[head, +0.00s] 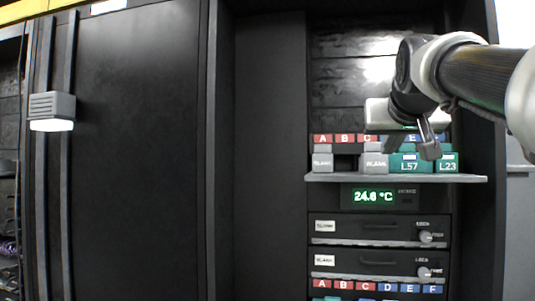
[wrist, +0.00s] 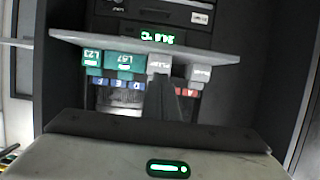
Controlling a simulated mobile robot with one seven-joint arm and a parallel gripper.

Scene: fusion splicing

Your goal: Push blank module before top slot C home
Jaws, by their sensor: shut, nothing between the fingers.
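The blank module before top slot C (head: 375,163) is a light grey block on the grey shelf, below the red C label. In the upside-down wrist view the same blank module (wrist: 160,62) is right ahead of the fingers. My gripper (head: 388,146) is shut and empty, close to the module's upper right in the head view. Its dark fingers (wrist: 162,82) overlap the module's edge in the wrist view; I cannot tell whether they touch. The arm hides the D label.
Another blank module (head: 322,162) sits under A, with a dark gap under B. Teal modules L57 (head: 409,164) and L23 (head: 447,163) stand close to the right. The shelf (head: 330,177) juts out above a temperature display (head: 374,197). Lower drawers with knobs are below.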

